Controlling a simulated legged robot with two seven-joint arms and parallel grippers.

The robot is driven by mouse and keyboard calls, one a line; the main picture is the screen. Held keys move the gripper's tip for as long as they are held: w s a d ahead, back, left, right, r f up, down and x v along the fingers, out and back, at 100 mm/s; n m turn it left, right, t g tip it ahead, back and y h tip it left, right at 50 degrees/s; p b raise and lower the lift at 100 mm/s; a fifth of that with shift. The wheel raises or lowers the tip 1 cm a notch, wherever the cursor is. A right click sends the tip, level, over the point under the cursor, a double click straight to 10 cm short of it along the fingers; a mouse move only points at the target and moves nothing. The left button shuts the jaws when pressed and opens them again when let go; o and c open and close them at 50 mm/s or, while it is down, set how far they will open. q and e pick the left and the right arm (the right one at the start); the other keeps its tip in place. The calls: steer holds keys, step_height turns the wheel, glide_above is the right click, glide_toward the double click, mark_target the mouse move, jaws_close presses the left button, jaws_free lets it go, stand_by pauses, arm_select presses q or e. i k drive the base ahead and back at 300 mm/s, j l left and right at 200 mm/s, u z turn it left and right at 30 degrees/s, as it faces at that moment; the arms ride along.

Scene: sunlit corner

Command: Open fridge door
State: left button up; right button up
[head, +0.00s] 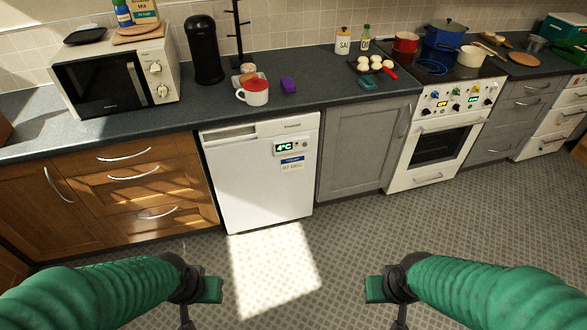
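The white fridge (255,185) stands under the dark counter in the middle of the head view, and its door is shut. A 4°C display (284,147) and a small date label are on the upper right of its front. A recessed pale strip (228,133) runs along the upper left of the front. My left gripper (198,303) is low in front of the fridge, to its left. My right gripper (387,303) is low and to its right. Both are empty, well apart from the fridge, with fingers spread; their lower parts are cut off by the picture's edge.
Wooden drawers (135,190) stand left of the fridge and a grey cabinet (355,150) right of it, then a white oven (440,150). The tiled floor (275,270) before the fridge is clear.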

mark_target(259, 177)
steer(key=i+j, duration=0.85)
steer(key=j, duration=0.2)
steer(key=i+j+z, duration=0.1)
steer(key=i+j, duration=0.35)
